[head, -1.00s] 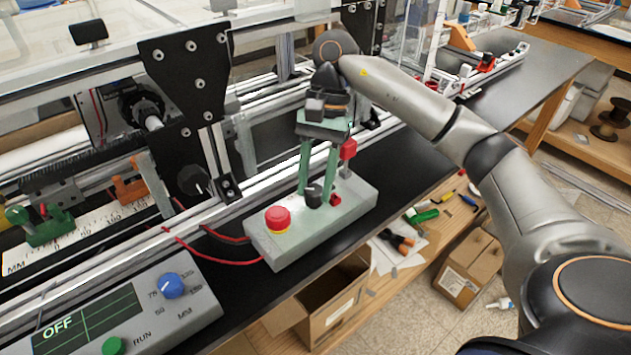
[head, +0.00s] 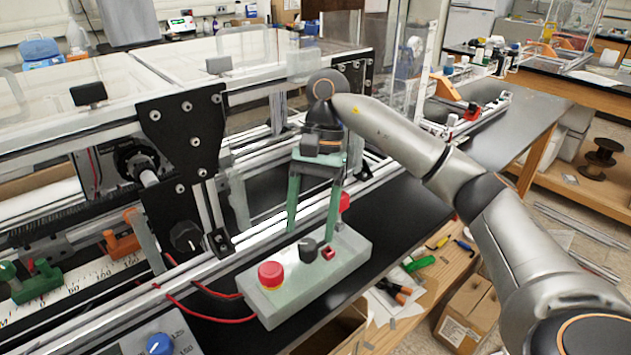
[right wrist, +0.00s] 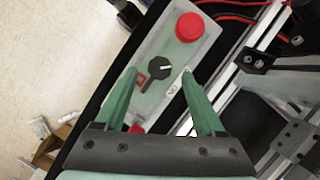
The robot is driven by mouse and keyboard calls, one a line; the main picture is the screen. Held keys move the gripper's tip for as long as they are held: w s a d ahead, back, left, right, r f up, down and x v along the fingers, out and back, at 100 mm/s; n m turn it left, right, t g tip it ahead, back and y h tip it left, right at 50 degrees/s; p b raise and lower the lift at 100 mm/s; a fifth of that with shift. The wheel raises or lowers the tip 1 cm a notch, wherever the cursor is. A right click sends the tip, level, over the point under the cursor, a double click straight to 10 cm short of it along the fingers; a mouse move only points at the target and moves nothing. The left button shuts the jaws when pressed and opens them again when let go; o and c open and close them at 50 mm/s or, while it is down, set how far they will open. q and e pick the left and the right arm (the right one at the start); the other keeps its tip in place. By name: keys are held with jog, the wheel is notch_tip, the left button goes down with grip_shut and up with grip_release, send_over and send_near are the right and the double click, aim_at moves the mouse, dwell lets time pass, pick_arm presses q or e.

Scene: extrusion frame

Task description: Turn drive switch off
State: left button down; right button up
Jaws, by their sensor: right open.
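The control box (head: 340,275) is a pale grey-green case on the black bench. My right gripper (head: 311,236) has two green fingers pointing down at the box. It is open, with the fingertips on either side of the switch and clear gaps beside it in the right wrist view (right wrist: 160,73). Whether the tips touch the box is unclear. My left gripper is not in view.
A red mushroom button (head: 271,274) sits on the box's near end, and a small red part (head: 328,252) lies close to the switch. Red cables run left from the box. The aluminium extrusion frame (head: 260,235) stands behind. A blue-knobbed panel (head: 160,344) is partly cut off.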

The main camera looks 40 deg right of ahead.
jog(key=p+v, duration=0.3)
jog(key=v, duration=0.6)
jog(key=shift+r, duration=0.25)
jog(key=shift+f, duration=0.1)
